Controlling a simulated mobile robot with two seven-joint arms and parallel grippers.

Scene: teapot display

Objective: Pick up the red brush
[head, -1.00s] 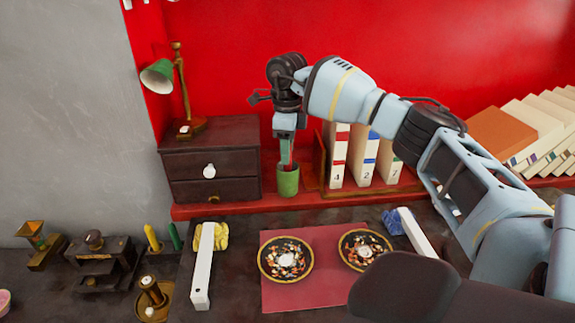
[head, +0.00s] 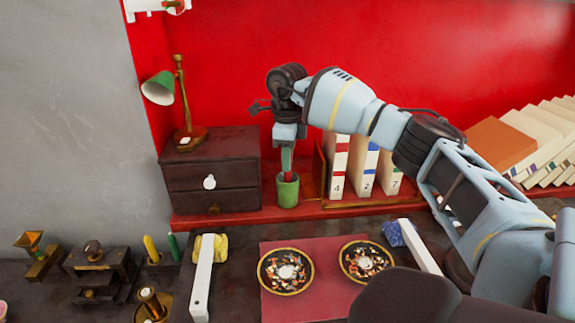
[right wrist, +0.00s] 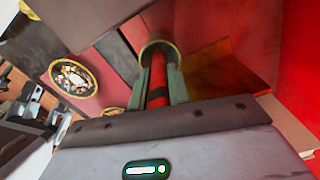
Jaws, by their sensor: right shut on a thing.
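The red brush (right wrist: 157,80) stands in a green cup (right wrist: 160,46) in the right wrist view. In the head view the green cup (head: 288,190) stands on the red shelf, right of the dark drawer box, with a little of the red brush (head: 287,160) showing above it. My right gripper (head: 287,150) points down over the cup. In the right wrist view my right gripper (right wrist: 158,85) has a finger on each side of the brush handle and is shut on it. The brush's lower end is hidden inside the cup. My left gripper is not in view.
The dark drawer box (head: 212,186) with a green lamp (head: 158,88) stands left of the cup. Numbered binders (head: 361,170) stand to its right. In front, a red mat (head: 310,293) carries two decorated plates (head: 286,271).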

